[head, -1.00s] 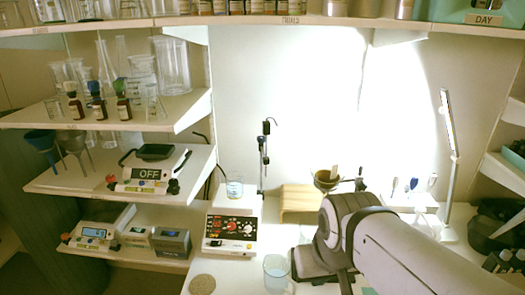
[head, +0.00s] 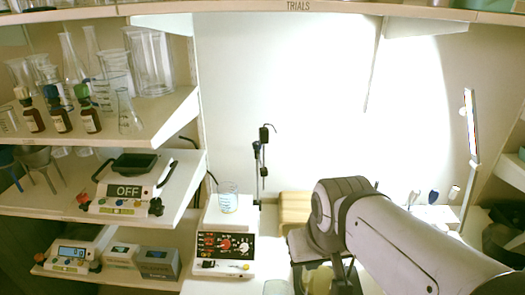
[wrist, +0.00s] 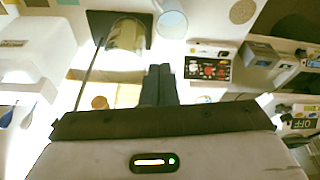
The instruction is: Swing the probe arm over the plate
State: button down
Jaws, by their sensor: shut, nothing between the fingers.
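The probe arm (head: 263,160) is a thin dark upright rod with a small clamp and hooked top. It stands at the back right of the hot plate in the head view. The hot plate (head: 226,243) is a white box with a dark control panel and red knobs. A glass beaker (head: 228,197) with some liquid sits on its top. The panel (wrist: 208,68) also shows in the wrist view, right of my gripper (wrist: 159,70). My gripper's dark fingers are together and empty, apart from the plate and probe arm. In the head view my arm hides the fingers.
A dark stand base (wrist: 103,22) with a glass vessel lies ahead of my gripper, beside a clear beaker (wrist: 172,22). A wooden block (head: 295,209) is at the back.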

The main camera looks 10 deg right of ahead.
jog(key=shift+s, duration=0.15)
jog(key=w+r+y, duration=0.3)
jog(key=w+r, duration=0.1)
jog(key=w, duration=1.3)
jog(key=w+d+f+n+t+y, duration=0.15)
jog(key=w+d, duration=0.25)
jog(key=w, duration=0.6)
jog(key=w+d+n+y, duration=0.15)
jog(key=w+d, duration=0.25)
jog(key=w, duration=0.6)
jog(key=w+a+f+p, duration=0.3)
jog(key=a+f, duration=0.3)
jog(key=a, duration=0.2)
jog(key=shift+w+a+f+m+p, duration=0.4)
jog(key=shift+p, duration=0.1)
jog(key=shift+a, duration=0.15)
